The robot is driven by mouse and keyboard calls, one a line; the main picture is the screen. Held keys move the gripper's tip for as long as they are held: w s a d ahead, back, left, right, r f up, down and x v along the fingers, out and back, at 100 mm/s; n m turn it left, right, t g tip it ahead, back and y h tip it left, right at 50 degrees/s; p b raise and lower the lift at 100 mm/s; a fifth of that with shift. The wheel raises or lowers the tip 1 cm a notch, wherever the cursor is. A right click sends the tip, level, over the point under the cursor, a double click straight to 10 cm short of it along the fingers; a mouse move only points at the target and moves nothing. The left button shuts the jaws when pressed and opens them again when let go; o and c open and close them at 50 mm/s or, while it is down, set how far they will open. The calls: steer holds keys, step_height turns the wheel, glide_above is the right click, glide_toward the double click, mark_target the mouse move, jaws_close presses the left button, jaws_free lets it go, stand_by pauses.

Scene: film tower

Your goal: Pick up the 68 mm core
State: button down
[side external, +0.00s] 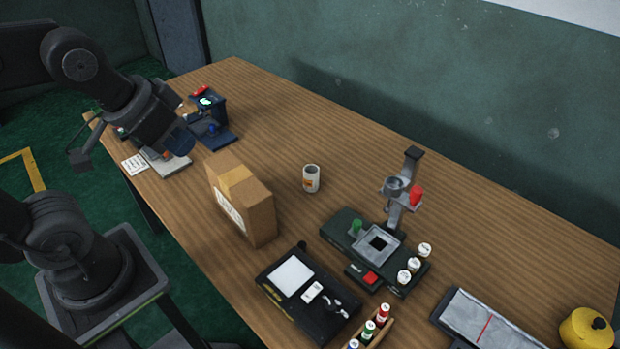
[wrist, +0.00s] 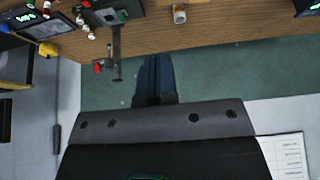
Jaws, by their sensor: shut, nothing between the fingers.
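My gripper (wrist: 154,68) shows in the wrist view as two dark blue fingers pressed together, with nothing between them. No size marking is readable, so I cannot tell which thing is the 68 mm core. Several small white-topped pieces (side external: 414,263) stand at the right edge of a dark device (side external: 343,222) with a grey column (side external: 397,212). A white cylinder (side external: 311,178) with an orange label stands upright alone mid-table; it also shows in the wrist view (wrist: 179,15). My gripper is apart from all these.
A cardboard box (side external: 256,209) stands upright near the front edge. A black flat device (side external: 284,304), a rack of small bottles (side external: 376,331), a grey tray (side external: 470,308) and a yellow pot (side external: 583,330) lie right. A blue device (side external: 219,137) stands left. Table behind the white cylinder is clear.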

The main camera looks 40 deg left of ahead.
steer(key=c, duration=1.8)
jaws_free()
steer(key=o, duration=1.3)
steer(key=shift+o, duration=0.2)
steer(key=m+g, duration=0.6)
steer(key=m, duration=1.1)
glide_above(311, 177)
steer(key=a, duration=0.1)
step_height(311, 177, down, 18)
steer(key=f, duration=0.5)
steer(key=w+f, duration=0.1)
steer(key=f, duration=0.2)
steer(key=shift+a+f, duration=0.1)
steer(key=shift+f, duration=0.05)
steer(key=shift+w+a+f, duration=0.1)
steer(key=shift+w+f, duration=0.05)
steer(key=shift+f, duration=1.3)
steer(key=shift+w+f, duration=0.15)
steer(key=shift+f, duration=1.3)
